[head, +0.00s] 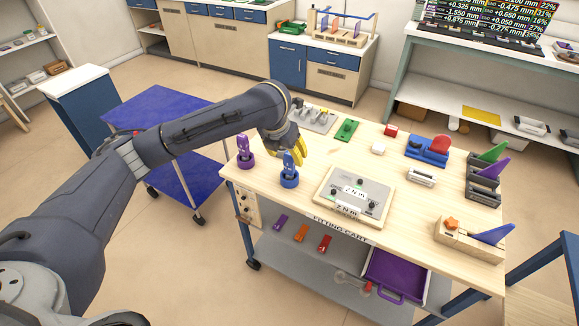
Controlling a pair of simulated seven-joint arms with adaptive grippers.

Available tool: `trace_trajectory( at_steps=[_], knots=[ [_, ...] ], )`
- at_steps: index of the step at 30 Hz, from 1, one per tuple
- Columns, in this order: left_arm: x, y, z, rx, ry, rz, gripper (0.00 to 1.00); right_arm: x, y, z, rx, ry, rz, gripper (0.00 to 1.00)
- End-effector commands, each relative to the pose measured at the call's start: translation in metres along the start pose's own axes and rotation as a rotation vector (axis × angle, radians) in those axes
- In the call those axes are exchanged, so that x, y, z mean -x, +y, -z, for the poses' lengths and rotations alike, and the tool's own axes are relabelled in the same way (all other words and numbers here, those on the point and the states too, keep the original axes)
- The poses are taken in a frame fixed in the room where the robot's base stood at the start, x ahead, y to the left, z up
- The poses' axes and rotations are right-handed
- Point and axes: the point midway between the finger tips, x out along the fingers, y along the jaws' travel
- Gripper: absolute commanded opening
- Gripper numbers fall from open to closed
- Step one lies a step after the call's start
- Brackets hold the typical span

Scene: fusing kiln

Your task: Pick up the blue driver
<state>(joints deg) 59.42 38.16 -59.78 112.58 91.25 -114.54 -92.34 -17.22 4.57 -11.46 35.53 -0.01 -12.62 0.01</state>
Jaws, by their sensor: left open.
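The blue driver (288,163) stands upright in a round blue holder (289,181) near the front left of the wooden cart top (315,235). My left arm reaches in from the left over the blue cart. My left gripper (301,155), with yellow fingers, is open just behind and right of the blue driver's top. The driver partly overlaps the fingers in the picture, so I cannot tell whether they touch it. My right gripper is not in view.
A purple driver (244,146) stands in a purple holder to the left, close by. A grey plate fixture (355,197) lies to the right. A green block (347,129) and a grey tray (322,122) sit behind.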

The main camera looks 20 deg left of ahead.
Motion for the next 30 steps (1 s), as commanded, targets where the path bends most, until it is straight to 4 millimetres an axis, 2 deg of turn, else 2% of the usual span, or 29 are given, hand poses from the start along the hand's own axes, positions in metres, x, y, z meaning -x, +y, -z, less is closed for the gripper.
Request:
trace_trajectory(
  at_steps=[3, 13, 24, 30],
  knots=[
    [-0.011, 0.0, 0.0, 0.002, 0.001, 0.001, 0.56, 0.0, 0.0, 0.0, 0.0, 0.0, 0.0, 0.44],
    [-0.026, 0.0, 0.0, 0.002, 0.001, 0.001, 0.56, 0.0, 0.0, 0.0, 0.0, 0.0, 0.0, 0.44],
    [-0.065, 0.002, -0.002, 0.002, 0.001, 0.001, 0.56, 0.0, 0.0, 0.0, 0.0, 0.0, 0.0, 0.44],
    [-0.071, 0.002, -0.002, 0.001, 0.0, 0.0, 0.56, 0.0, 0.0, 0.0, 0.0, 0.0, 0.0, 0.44]
  ],
)
